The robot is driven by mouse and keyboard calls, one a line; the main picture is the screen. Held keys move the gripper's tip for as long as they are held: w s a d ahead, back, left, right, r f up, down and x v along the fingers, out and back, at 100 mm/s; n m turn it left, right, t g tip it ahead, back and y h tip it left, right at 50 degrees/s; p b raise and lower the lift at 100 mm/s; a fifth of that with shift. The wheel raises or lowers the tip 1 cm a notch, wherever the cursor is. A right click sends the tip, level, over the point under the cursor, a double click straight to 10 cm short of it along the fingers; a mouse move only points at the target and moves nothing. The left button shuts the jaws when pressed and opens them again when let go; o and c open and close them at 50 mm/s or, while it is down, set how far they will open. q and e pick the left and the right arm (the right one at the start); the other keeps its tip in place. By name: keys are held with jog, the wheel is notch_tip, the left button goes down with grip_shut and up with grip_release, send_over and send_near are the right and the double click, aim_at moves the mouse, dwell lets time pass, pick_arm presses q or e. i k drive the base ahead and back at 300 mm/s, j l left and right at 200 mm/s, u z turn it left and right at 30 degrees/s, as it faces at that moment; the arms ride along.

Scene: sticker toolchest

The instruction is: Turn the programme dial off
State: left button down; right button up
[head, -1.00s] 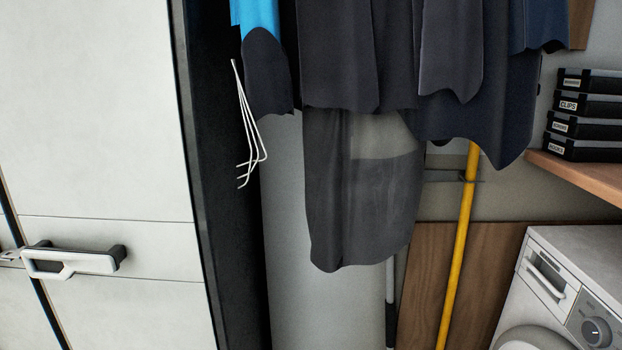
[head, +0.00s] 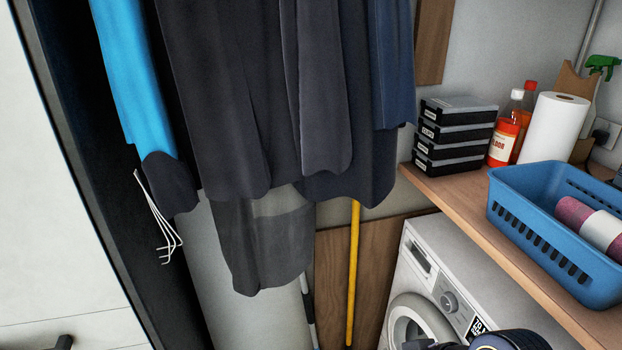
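The programme dial (head: 449,302) is a round grey knob on the front panel of the white washing machine (head: 466,265), at the lower right of the head view. It is too small to read its pointer position. The machine's round door (head: 418,320) is below and left of it, cut by the frame's bottom edge. A dark rounded part, probably of my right arm, shows at the bottom edge below the dial, apart from it in the picture. I make out no fingertips of either gripper.
A wooden shelf (head: 455,192) overhangs the machine's right side, with a blue basket (head: 530,236), stacked black boxes (head: 452,135), bottles and a paper roll (head: 553,128). Dark clothes (head: 260,100) hang at the left and middle. A yellow pole (head: 353,270) stands left of the machine.

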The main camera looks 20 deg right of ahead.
aim_at(448, 302)
jog(key=z, duration=2)
